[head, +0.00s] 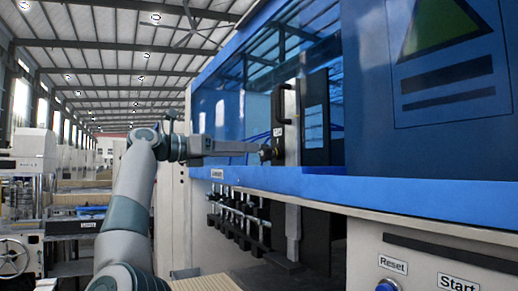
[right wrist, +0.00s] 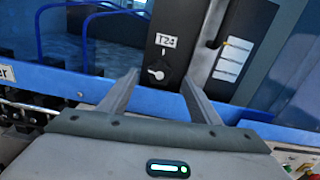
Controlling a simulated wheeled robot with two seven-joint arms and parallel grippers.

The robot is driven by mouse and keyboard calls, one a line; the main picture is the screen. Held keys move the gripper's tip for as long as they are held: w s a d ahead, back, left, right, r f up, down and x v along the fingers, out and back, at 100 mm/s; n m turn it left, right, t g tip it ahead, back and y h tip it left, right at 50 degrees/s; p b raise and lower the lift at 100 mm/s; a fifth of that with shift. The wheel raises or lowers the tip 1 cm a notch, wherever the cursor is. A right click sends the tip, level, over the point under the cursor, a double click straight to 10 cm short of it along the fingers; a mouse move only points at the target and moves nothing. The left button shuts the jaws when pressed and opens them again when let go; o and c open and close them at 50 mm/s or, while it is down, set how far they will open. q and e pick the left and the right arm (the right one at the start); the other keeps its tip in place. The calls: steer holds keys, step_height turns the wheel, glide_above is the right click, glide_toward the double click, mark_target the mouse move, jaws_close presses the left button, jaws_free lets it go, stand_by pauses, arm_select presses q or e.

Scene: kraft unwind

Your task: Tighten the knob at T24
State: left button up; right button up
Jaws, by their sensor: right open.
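The knob (right wrist: 158,71) is a small white and dark piece below the white T24 label (right wrist: 165,41) on a black upright panel (right wrist: 185,28). In the head view the label (head: 278,131) also shows, on the tall strip of the blue machine. My right gripper (right wrist: 158,80) is open, with one finger on each side of the knob in the picture. No contact shows, and how far the fingertips reach around the knob I cannot tell. In the head view my right gripper (head: 262,151) points at the strip just below the label. My left gripper is not in view.
The blue machine housing (head: 420,195) fills the right, with a ledge below the window. Several valves (head: 237,215) sit below the ledge. Reset (head: 388,286) and Start buttons are at lower right.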

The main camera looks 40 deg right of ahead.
mark_target(262, 151)
steer(key=p+x, duration=0.1)
steer(key=x, duration=0.5)
steer(key=shift+w, duration=0.1)
steer(key=shift+a, duration=0.1)
steer(key=c, duration=1.1)
